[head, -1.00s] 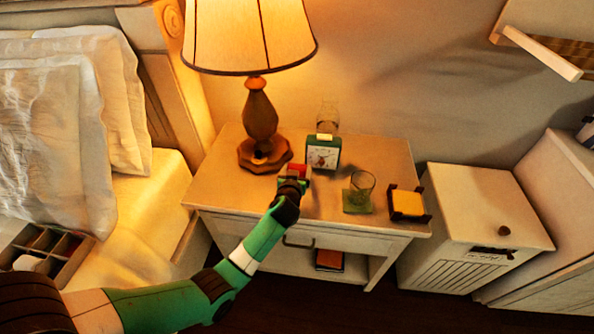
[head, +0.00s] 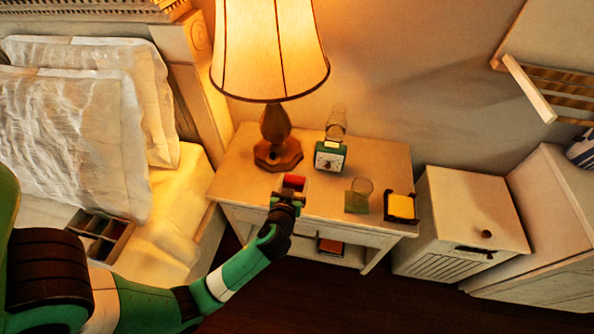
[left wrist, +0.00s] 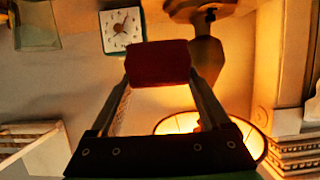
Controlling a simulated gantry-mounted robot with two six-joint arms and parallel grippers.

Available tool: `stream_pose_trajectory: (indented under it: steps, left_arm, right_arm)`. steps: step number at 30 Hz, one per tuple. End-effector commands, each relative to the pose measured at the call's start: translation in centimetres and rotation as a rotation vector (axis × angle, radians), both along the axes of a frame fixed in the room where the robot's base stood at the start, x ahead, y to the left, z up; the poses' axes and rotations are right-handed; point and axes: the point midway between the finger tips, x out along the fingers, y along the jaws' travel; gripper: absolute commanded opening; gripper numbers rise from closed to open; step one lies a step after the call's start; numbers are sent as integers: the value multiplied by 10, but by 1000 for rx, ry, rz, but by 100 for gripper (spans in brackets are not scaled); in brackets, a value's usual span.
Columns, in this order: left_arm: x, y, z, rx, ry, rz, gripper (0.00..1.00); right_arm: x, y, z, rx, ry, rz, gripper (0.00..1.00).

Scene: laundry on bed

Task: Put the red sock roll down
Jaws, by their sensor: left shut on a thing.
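The red sock roll (head: 294,182) is held between the fingertips of my left gripper (head: 289,188), at the front edge of the nightstand (head: 240,180). In the left wrist view the red roll (left wrist: 158,63) spans the gap between the two fingers, and the gripper is shut on it. I cannot tell whether the roll touches the nightstand top or hangs just above it. My right gripper is not in view.
A lit lamp (head: 276,130), a green clock (head: 330,156), a glass (head: 361,190) and a yellow block in a dark holder (head: 401,207) stand on the nightstand. A compartment box (head: 100,236) lies on the bed. A white hamper (head: 465,220) stands at right.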

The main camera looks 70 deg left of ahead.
Motion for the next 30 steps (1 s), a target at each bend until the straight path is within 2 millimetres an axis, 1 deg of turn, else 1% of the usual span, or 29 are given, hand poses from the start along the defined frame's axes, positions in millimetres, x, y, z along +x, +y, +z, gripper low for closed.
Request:
stream_pose_trajectory:
  steps: [10,12,14,17,20,22,23,24,27,28,30]
  left_arm:
    - [0,-1,-1,0,0,-1,20]
    - [2,-5,-2,0,0,-13,20]
    - [2,-14,-7,0,3,-34,20]
    - [3,-41,-25,-1,8,-100,20]
    - [11,-79,-43,-1,7,-225,20]
    - [16,-109,-53,-2,6,-340,20]
    - [19,-121,-55,-3,4,-390,20]
    - [21,-138,-59,-2,4,-456,20]
    - [26,-174,-59,-3,-1,-612,20]
    - [28,-184,-58,-1,-3,-658,20]
    - [30,-196,-54,-3,-4,-716,20]
  right_arm:
    - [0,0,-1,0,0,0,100]
    - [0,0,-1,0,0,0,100]
    - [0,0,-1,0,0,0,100]
    - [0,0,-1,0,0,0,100]
    - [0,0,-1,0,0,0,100]
    - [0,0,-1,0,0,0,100]
    - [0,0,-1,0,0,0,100]
    - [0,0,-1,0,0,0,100]
    - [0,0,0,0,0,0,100]
    - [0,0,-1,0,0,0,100]
    - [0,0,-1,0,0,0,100]
